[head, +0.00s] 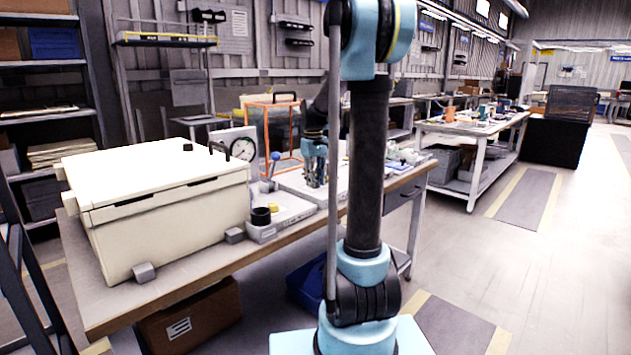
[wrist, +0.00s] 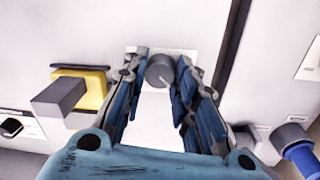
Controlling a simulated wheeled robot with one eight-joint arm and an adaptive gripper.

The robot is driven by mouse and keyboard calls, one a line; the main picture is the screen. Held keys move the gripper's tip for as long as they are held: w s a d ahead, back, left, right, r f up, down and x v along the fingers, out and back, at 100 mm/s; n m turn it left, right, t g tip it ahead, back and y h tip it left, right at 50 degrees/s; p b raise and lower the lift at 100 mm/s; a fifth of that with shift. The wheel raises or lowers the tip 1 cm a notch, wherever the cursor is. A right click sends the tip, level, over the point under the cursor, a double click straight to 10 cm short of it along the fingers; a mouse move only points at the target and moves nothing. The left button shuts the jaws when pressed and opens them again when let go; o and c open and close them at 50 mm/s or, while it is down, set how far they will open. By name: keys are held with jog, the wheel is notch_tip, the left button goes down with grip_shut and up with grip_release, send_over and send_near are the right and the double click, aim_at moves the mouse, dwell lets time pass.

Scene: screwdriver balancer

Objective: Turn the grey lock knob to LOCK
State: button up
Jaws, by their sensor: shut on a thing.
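The grey lock knob (wrist: 159,71) is a short round knob on a pale plate (wrist: 185,58), in the upper middle of the wrist view. My gripper (wrist: 160,80) is shut on it, one blue-and-grey finger on each side. A thin pointer line shows on the knob's face. I cannot read any LOCK mark near it. In the head view my gripper (head: 316,165) points down over the pale equipment on the workbench (head: 180,290). The knob cannot be made out there.
In the wrist view, a yellow block with a grey block (wrist: 60,96) stands left, and a blue-ended grey cylinder (wrist: 300,155) lower right. In the head view, a large cream case (head: 165,195), a dial gauge (head: 243,149) and an orange frame (head: 270,127) stand nearby.

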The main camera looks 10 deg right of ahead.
jog(key=shift+w, duration=0.15)
jog(key=o, duration=1)
jog(key=shift+o, duration=0.2)
jog(key=shift+r, duration=0.1)
notch_tip(320, 180, up, 12)
jog(key=shift+a, duration=0.2)
